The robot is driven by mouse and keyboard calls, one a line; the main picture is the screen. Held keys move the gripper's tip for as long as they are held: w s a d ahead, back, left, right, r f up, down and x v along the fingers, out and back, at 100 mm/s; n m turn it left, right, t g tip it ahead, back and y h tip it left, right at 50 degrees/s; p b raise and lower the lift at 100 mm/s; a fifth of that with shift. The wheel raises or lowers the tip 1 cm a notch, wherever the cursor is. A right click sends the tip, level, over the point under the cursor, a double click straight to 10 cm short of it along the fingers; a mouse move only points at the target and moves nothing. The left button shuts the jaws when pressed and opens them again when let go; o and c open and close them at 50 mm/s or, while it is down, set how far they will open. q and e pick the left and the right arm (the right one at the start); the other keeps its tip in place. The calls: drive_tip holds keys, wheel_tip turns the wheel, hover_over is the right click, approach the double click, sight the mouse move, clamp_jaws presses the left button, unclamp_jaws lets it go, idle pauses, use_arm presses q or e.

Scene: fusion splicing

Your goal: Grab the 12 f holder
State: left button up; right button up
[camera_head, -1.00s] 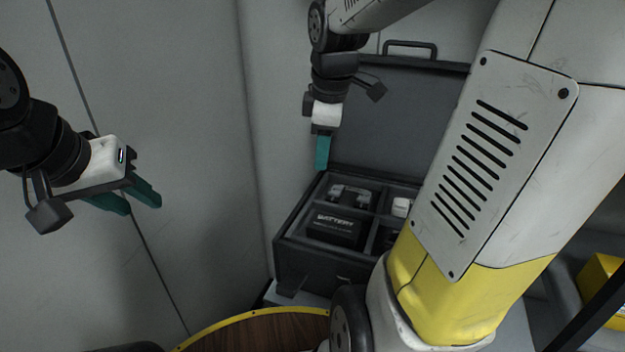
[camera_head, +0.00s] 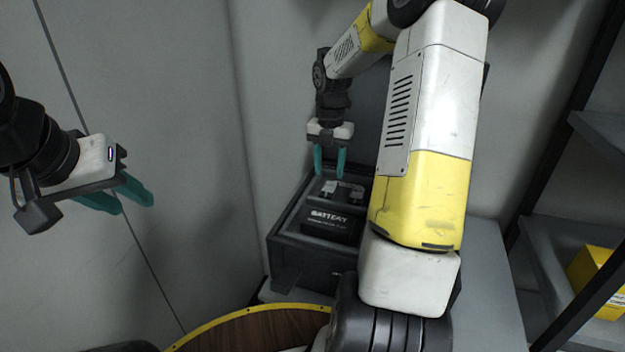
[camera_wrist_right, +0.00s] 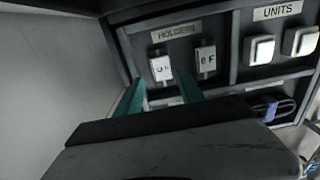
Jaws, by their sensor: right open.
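In the right wrist view, two small white-faced holders stand in the compartment labelled HOLDERS. The left holder (camera_wrist_right: 161,68) has a label I cannot read fully; the right holder (camera_wrist_right: 205,61) reads 8 F. My right gripper (camera_wrist_right: 160,82) is open and empty, its teal fingers pointing toward the left holder, one at each side of it in the picture. In the head view my right gripper (camera_head: 329,164) hangs over the case, fingers down, above the holders. My left gripper (camera_head: 133,197) is open and empty in the air at the left.
The dark open case (camera_head: 290,262) stands by the wall, with a battery (camera_head: 331,222) in its front part. In the wrist view, white units (camera_wrist_right: 260,49) sit right of the holders, behind a divider. My right arm hides the case's right side. A yellow box (camera_head: 597,277) lies on a shelf.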

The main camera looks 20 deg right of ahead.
sight(329, 185)
wheel_tip(329, 185, down, 5)
drive_tip(key=shift+s+f, duration=0.1)
drive_tip(key=shift+f, duration=0.05)
drive_tip(key=shift+c, duration=0.4)
drive_tip(key=shift+d, duration=0.1)
clamp_jaws()
